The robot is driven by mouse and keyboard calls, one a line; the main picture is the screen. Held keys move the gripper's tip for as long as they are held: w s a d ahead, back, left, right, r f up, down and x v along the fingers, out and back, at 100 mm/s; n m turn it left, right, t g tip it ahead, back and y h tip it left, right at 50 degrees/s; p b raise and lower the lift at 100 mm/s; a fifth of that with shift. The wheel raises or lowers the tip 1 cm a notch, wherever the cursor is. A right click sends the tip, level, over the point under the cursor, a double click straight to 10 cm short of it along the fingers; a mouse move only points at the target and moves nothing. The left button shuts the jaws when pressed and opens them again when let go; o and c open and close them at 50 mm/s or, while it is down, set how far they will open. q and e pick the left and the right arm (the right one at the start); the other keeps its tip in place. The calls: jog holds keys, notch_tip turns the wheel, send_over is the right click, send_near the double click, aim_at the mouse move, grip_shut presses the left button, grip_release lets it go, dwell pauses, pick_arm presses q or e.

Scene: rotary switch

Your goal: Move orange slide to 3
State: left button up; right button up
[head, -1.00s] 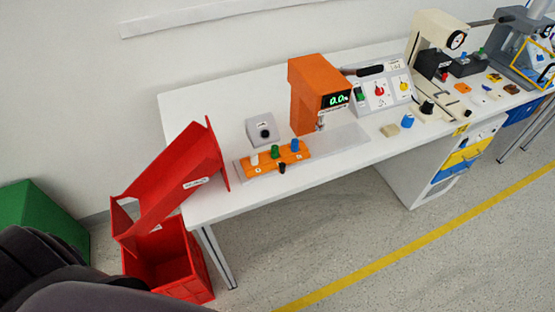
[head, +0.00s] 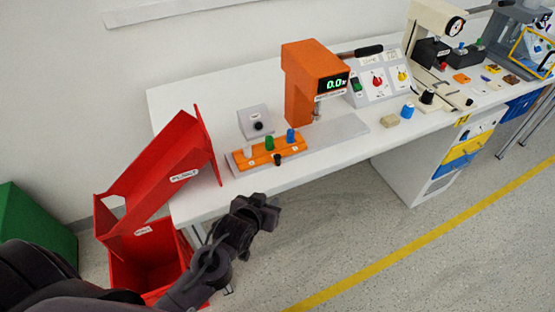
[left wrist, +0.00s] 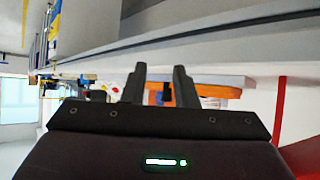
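An orange slide-like bar (head: 262,160) lies on a grey base near the table's front left edge. White, green (head: 269,144) and blue (head: 291,136) pegs stand on it, and a black knob (head: 277,159) is at its front. Its labels are too small to read. My left gripper (head: 262,210) is in front of and below the table edge, apart from the bar. In the left wrist view the two fingers of this gripper (left wrist: 159,82) are apart with nothing held. Orange (left wrist: 190,90) shows beyond them. My right gripper is not in view.
A red chute (head: 155,180) leans by the table's left end over a red bin. An orange press with a display (head: 316,80) stands behind the bar. A panel with red and yellow knobs (head: 380,80) is to the right. Bare white tabletop (head: 190,105) lies at the back left.

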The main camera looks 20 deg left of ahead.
aim_at(276, 160)
pick_arm(q)
jog(key=w+t, duration=0.1)
jog(key=w+r+t, duration=0.1)
jog(key=w, duration=0.1)
jog(key=w+a+t, duration=0.1)
jog(key=t, duration=0.1)
jog(key=shift+w+r+n, duration=0.2)
jog(key=shift+r+n, duration=0.05)
jog(key=shift+n, duration=0.05)
jog(key=t, duration=0.1)
jog(key=w+a+r+t, duration=0.1)
jog(key=t, duration=0.1)
jog(key=shift+w, duration=0.25)
jog(key=w+p, duration=0.1)
jog(key=w, duration=0.6)
jog(key=shift+w, duration=0.3)
grip_shut()
